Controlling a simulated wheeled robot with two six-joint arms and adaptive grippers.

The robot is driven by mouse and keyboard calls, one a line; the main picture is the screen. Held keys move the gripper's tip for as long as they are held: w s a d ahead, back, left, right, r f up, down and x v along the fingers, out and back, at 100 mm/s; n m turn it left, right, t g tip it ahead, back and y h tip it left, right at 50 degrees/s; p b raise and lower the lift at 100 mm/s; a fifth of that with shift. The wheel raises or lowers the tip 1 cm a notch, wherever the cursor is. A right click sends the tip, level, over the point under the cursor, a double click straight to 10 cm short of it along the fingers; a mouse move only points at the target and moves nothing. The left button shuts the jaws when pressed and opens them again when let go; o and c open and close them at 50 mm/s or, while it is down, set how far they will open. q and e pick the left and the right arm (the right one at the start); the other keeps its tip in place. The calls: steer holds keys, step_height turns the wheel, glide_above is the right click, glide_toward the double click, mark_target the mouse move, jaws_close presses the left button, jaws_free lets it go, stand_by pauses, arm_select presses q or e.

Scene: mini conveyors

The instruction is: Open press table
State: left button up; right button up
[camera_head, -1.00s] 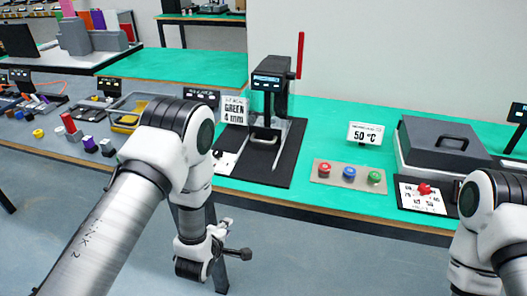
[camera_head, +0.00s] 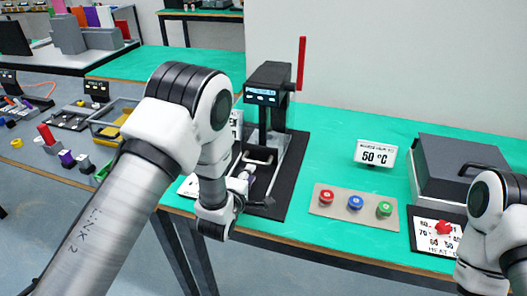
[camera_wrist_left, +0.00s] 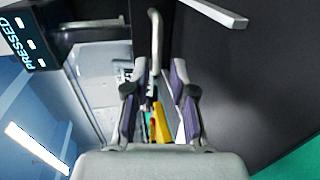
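The black press (camera_head: 270,84) stands on the green table with its red lever (camera_head: 301,64) upright. A pale U-shaped handle (camera_head: 262,156) is at the front of the press table, which sits on a dark mat (camera_head: 290,180). My left gripper (camera_head: 254,190) is in front of this handle, low over the mat. In the left wrist view, its two fingers (camera_wrist_left: 158,93) are apart, and the handle bar (camera_wrist_left: 154,42) shows beyond and between them. I cannot tell whether they touch it. The press display (camera_wrist_left: 22,42) reads "PRESSED". My right gripper is outside the views.
A button plate (camera_head: 353,207) with red, blue and green buttons lies right of the press. A grey heating box (camera_head: 455,165) with a 50 °C sign (camera_head: 376,155) stands farther right. A tray with yellow contents (camera_head: 112,116) is at left.

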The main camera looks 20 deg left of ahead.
mark_target(257, 163)
arm_select(q)
steer(key=shift+x, duration=0.8)
steer(key=p+x, duration=0.1)
steer(key=x, duration=0.5)
steer(key=shift+w+r, duration=0.1)
steer(key=shift+w, duration=0.1)
steer(key=shift+s+r, duration=0.15)
steer(key=shift+c, duration=0.7)
jaws_close()
